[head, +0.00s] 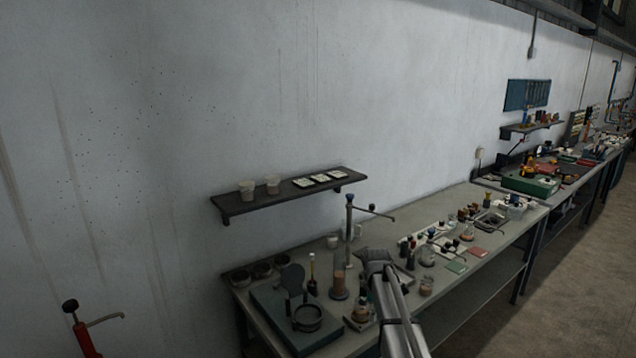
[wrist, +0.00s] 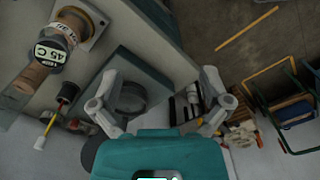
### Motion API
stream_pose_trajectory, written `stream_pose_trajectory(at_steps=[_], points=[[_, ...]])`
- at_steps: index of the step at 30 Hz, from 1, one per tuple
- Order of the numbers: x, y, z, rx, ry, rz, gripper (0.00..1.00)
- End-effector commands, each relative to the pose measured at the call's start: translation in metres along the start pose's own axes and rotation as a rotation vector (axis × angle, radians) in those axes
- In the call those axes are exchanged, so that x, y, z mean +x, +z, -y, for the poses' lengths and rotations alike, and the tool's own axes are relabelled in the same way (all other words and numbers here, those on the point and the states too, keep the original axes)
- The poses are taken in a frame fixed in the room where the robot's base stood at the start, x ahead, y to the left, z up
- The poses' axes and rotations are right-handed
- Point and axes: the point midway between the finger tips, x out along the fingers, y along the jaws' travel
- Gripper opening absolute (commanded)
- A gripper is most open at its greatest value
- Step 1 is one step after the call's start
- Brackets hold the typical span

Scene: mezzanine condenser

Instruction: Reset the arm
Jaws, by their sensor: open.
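My gripper (wrist: 160,100) shows in the wrist view with its two pale grey fingers spread wide and nothing between the tips. Its teal body fills the bottom middle of that view. A dark round dish (wrist: 130,98) on a grey-green base lies below, seen between the fingers, nearer the left one. In the head view my arm rises from the bottom, in front of the bench (head: 470,215). I cannot make out the fingers there.
A bottle marked 45 C (wrist: 50,52) and a yellow-handled tool (wrist: 58,105) are left of the gripper. Glassware, including a tall cylinder (head: 338,282), crowds the bench. A wall shelf (head: 240,208) holds cups. A tap (head: 349,225) stands up behind. Open floor (head: 590,250) lies right.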

Motion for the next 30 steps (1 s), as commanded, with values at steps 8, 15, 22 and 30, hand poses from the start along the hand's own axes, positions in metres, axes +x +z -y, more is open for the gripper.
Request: stream_pose_trajectory(at_steps=[8, 15, 22, 30], points=[[0.016, 0.006, 0.042, 0.2, 0.0, 0.0, 0.98], [0.038, 0.014, 0.101, 0.514, 0.0, 0.0, 0.98], [0.058, 0.022, 0.16, 0.842, 0.001, 0.0, 0.98], [0.081, 0.03, 0.226, 1.216, 0.001, 0.0, 0.98]])
